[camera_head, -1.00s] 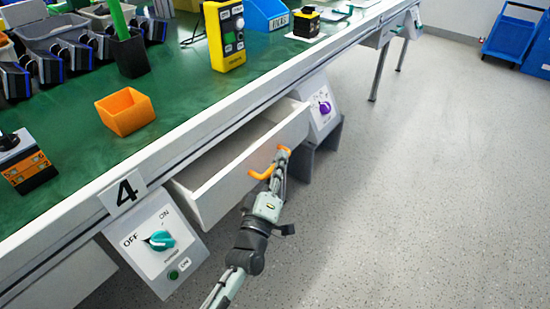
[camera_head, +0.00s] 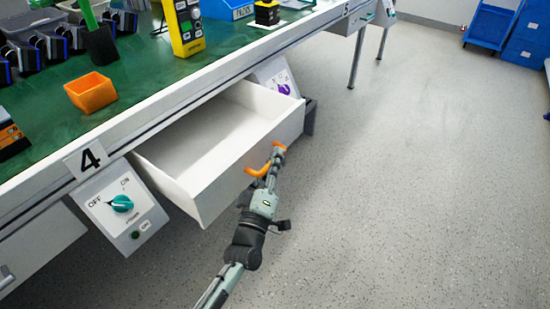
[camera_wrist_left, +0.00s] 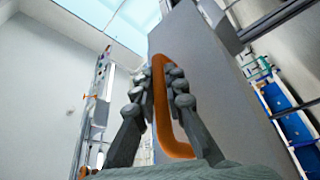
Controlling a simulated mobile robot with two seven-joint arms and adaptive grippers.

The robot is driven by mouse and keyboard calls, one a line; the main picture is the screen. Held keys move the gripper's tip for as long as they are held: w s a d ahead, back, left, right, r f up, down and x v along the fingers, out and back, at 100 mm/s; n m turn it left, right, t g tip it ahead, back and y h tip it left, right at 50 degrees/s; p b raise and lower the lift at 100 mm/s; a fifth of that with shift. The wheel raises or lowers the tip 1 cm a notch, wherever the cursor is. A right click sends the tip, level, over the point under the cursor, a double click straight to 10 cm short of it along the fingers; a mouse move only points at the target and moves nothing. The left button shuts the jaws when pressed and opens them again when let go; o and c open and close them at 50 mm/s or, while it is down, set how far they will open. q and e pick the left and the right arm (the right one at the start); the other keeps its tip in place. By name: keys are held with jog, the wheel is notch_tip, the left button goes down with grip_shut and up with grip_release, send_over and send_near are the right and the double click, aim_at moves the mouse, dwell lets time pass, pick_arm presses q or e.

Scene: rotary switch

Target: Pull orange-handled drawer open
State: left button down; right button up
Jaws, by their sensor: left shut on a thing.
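The white drawer (camera_head: 232,172) hangs under the green-topped workbench and stands well open, its inside visible and empty. Its orange handle (camera_head: 256,171) is on the front face. My left gripper (camera_head: 275,158) is shut on the handle, its arm coming up from the bottom of the head view. In the left wrist view the orange handle (camera_wrist_left: 160,105) runs between the two fingers of the left gripper (camera_wrist_left: 160,90), with the grey drawer front behind it. My right gripper is not in view.
A panel with a teal rotary switch (camera_head: 122,203) is left of the drawer; one with a purple knob (camera_head: 284,88) is right of it. An orange bin (camera_head: 91,92) and a yellow device (camera_head: 184,27) stand on the bench. The grey floor (camera_head: 400,190) is clear.

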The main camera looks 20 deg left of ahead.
pick_arm(q)
jog(key=shift+s+d, duration=0.1)
jog(key=shift+d, duration=0.15)
jog(key=c, duration=1.9)
grip_release()
jog(key=shift+o, duration=0.2)
